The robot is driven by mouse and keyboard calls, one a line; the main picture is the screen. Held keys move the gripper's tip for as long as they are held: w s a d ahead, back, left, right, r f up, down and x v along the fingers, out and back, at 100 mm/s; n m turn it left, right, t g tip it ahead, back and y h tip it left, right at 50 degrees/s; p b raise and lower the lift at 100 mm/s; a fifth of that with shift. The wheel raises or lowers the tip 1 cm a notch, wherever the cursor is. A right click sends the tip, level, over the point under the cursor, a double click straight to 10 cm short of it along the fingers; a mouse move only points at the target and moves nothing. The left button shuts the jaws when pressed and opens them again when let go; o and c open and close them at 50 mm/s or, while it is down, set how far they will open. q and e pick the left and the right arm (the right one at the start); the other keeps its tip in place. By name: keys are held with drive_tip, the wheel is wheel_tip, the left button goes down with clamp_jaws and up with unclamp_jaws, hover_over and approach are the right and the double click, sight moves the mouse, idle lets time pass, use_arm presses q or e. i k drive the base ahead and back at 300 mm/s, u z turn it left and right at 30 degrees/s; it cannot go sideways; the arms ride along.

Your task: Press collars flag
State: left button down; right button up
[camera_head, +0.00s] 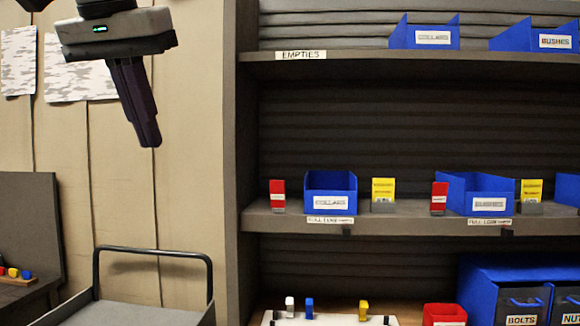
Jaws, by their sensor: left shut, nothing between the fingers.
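My left gripper (148,138) hangs at the upper left in front of the wood-panelled wall, fingers pointing down, shut and empty. It is well to the left of the shelves and apart from everything on them. On the middle shelf, a blue bin labelled COLLARS (330,184) stands between a red upright tag (277,196) on its left and a yellow card (383,190) in a grey holder on its right. Which of these is the collars flag I cannot tell. Another blue bin (404,40), apparently also labelled COLLARS, is on the top shelf. My right gripper is out of view.
The middle shelf (400,212) also carries a BUSHES bin (485,188), another red tag (439,199) and a yellow card (532,190). The top shelf is marked EMPTIES (301,55). A cart (150,302) with a raised handle stands below my gripper. The shelf unit's side panel separates wall and shelves.

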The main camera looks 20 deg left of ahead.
sight(277, 187)
drive_tip(key=i, duration=1.25)
